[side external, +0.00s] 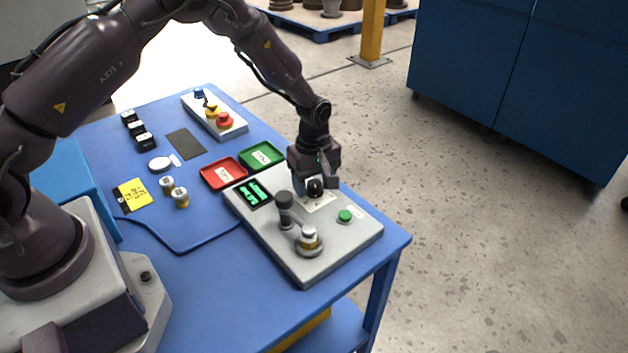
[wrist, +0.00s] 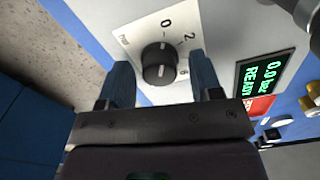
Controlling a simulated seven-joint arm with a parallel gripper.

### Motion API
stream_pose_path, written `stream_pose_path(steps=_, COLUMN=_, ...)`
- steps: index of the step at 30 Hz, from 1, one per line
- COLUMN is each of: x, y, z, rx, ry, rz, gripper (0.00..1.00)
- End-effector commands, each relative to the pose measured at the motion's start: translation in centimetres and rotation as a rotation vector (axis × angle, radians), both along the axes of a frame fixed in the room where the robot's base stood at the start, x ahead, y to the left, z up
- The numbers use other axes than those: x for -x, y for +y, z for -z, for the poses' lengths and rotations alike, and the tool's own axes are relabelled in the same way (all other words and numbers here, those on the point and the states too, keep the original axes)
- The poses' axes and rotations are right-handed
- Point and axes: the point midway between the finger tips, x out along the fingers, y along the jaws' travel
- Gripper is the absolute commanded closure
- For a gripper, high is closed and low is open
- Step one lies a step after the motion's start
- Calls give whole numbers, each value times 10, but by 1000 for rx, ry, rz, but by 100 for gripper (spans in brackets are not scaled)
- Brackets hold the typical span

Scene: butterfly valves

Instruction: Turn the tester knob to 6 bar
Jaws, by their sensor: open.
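The tester (side external: 345,240) is a pale grey panel on the blue table. Its black knob (wrist: 159,64) sits on a white dial plate with the marks 0, 2 and more numbers partly hidden, and a light line on the knob points toward the 0 side. The knob also shows in the side view (side external: 314,188). My gripper (wrist: 163,75) is open, with one blue-grey finger on each side of the knob and gaps visible between them; contact cannot be told. The tester display (wrist: 262,82) reads 0.0 bar READY.
A grey clamp arm (side external: 285,204) and a valve (side external: 309,238) stand on the tester, near a green button (side external: 345,215). Red (side external: 223,173) and green (side external: 262,156) trays lie behind it. Two small valves (side external: 174,191) stand left on the table.

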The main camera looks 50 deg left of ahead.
Motion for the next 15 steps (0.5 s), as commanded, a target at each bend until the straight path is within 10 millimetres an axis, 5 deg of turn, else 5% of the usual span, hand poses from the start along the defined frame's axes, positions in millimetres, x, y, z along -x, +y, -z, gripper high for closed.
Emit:
stream_pose_path(steps=2, x=0, y=0, z=0, rx=0, ry=0, rz=0, gripper=43)
stream_pose_path(steps=8, x=0, y=0, z=0, rx=0, ry=0, rz=0, gripper=89)
stream_pose_path(steps=15, x=0, y=0, z=-1, rx=0, ry=0, rz=13, gripper=90)
